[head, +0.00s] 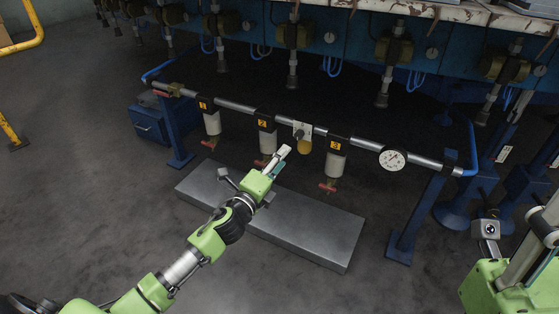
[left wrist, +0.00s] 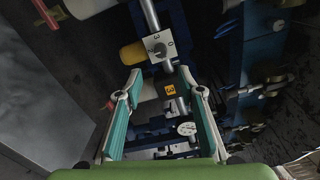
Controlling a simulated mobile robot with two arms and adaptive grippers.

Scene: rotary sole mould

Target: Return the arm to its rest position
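My left gripper (head: 280,158) is in front of the pipe rail (head: 237,106), close to the selector plate with a yellow knob (head: 304,146). In the left wrist view the fingers of this gripper (left wrist: 165,88) are apart, with nothing between them. The selector plate (left wrist: 158,45), the yellow knob (left wrist: 132,54) and the filter unit labelled 3 (left wrist: 148,88) show beyond the fingers. At the right edge of the head view are green and grey parts of my right arm. No right fingertips can be made out there.
Filter units labelled 1 (head: 211,122), 2 (head: 266,139) and 3 (head: 336,163) hang from the rail with red valve handles below. A gauge (head: 392,160) sits to their right. A grey metal platform (head: 310,230) lies below. The blue machine (head: 345,40) stands behind; foreground floor is clear.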

